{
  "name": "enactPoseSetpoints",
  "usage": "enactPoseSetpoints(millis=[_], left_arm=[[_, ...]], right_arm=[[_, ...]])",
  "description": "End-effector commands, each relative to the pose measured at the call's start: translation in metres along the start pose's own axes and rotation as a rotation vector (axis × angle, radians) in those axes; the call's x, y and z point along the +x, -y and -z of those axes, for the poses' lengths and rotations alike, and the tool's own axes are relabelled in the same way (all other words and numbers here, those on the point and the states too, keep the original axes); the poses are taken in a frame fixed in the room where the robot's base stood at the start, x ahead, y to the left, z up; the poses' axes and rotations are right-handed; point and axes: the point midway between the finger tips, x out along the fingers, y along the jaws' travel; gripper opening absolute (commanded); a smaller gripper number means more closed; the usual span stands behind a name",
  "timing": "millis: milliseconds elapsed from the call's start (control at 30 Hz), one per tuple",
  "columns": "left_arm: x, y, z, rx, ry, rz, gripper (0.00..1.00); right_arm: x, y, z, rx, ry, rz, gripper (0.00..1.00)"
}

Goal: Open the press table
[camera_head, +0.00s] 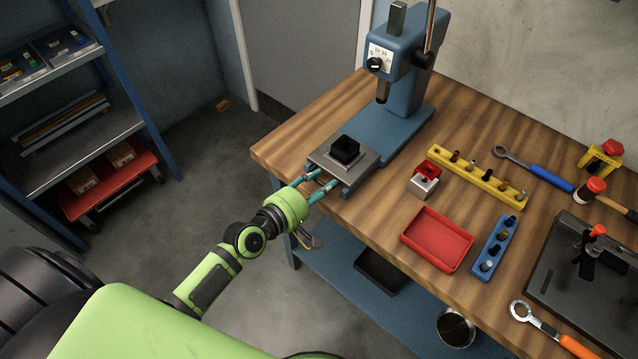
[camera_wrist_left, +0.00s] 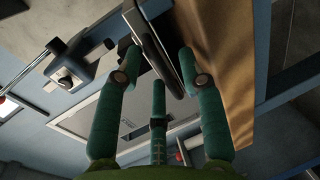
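The press table is a grey sliding plate (camera_head: 330,158) at the front of the blue arbor press (camera_head: 398,65), carrying a black square block (camera_head: 345,149). A dark bar (camera_head: 347,189) shows along its front edge, by the bench edge. My left gripper (camera_head: 318,186) is at this front edge, its teal fingers spread and pointing towards the plate. In the left wrist view, a dark grey bar (camera_wrist_left: 153,48) lies between the spread fingertips (camera_wrist_left: 158,66). Gaps show beside it, though contact is hard to judge. My right gripper is not in view.
On the wooden bench (camera_head: 385,208) are a red tray (camera_head: 437,239), a yellow rack (camera_head: 476,177), a blue rack (camera_head: 494,249) and several tools. A shelf unit (camera_head: 75,140) stands at the left. The floor (camera_head: 215,165) between shelf and bench is mostly clear.

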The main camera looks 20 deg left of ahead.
Motion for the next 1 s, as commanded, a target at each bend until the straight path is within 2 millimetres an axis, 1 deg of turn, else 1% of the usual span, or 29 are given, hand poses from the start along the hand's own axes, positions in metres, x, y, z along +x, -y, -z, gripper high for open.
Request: enactPoseSetpoints(millis=[167, 267, 367, 467, 700, 800, 900, 1000], left_arm=[[0.0, 0.0, 0.0, -0.001, 0.0, -0.001, 0.42], [-0.001, 0.0, 0.0, -0.002, -0.001, -0.001, 0.42], [-0.007, 0.0, 0.0, -0.001, -0.001, -0.001, 0.42], [-0.021, 0.001, 0.001, 0.0, -0.001, 0.001, 0.42], [-0.073, 0.002, 0.0, 0.001, 0.0, 0.004, 0.42], [-0.091, 0.001, -0.001, 0.0, 0.002, 0.003, 0.42], [-0.105, 0.001, 0.0, 0.0, 0.001, 0.004, 0.42], [-0.114, 0.0, 0.0, 0.0, 0.0, 0.001, 0.42]], right_arm=[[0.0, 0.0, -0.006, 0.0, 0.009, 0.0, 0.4], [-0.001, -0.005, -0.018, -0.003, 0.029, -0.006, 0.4], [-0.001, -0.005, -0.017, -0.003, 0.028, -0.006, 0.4], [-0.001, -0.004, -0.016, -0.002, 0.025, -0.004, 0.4], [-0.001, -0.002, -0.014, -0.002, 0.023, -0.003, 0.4], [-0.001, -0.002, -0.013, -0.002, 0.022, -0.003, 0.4], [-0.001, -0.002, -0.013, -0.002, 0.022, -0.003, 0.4], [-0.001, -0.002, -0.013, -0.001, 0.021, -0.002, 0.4]])
